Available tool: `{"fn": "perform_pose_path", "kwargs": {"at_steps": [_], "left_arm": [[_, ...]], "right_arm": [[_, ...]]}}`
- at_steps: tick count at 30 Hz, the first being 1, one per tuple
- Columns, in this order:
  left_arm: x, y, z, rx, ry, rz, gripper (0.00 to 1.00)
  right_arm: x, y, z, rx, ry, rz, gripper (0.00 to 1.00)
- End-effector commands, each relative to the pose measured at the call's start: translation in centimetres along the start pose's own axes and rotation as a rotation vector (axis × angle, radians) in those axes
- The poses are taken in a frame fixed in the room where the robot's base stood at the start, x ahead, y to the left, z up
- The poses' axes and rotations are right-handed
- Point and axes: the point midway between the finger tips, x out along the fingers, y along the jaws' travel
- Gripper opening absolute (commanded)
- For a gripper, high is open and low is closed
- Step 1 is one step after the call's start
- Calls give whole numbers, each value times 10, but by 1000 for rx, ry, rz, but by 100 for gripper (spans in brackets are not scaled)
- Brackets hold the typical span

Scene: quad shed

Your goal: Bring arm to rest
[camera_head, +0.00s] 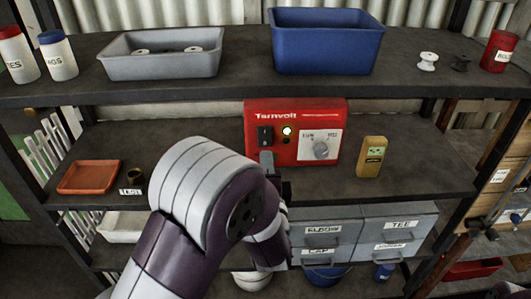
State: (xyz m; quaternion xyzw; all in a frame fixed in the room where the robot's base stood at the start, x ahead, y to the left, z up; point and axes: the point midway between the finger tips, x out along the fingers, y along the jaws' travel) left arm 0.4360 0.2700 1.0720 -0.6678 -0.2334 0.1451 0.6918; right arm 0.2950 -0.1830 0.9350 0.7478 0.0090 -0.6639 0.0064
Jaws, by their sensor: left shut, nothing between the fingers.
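My left arm comes in from the lower left and bends in front of the middle shelf (405,175). My left gripper (267,160) is shut and empty, partly hidden behind my own arm. It is just in front of the lower left part of a red box marked Tarnvolt (293,108); I cannot tell whether it touches the box. My right gripper is not in view.
A yellow meter (371,156) stands right of the box. An orange tray (88,176) and a small dark cup (134,174) are on the left. A grey bin (160,66) and a blue bin (325,42) stand above. Labelled grey drawers (340,232) are below.

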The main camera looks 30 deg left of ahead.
Motion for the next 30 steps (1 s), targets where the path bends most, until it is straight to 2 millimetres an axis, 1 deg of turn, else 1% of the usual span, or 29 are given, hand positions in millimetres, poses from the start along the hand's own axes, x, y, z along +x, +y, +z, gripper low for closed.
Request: {"fn": "perform_pose_path", "kwargs": {"at_steps": [3,6,19,21,22,23,24,26,27,29,30], "left_arm": [[-9,-3,0,0,1,0,0],[-11,-4,0,1,0,0,0],[-11,-4,0,1,0,0,0],[-11,-3,0,-29,0,2,0],[-11,0,0,-67,3,20,0],[-11,9,-3,-126,11,62,0],[-14,28,-10,-233,33,161,0],[-27,63,-27,-436,64,378,0],[-41,83,-40,-574,63,551,0],[-69,104,-56,-752,1,826,0],[-91,112,-60,-835,-80,1000,0]], "right_arm": [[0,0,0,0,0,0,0],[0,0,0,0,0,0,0],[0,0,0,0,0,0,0],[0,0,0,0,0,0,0],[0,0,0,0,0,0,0],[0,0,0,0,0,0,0],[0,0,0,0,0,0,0],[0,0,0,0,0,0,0],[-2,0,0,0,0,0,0],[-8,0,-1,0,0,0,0],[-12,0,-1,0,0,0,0]]}}
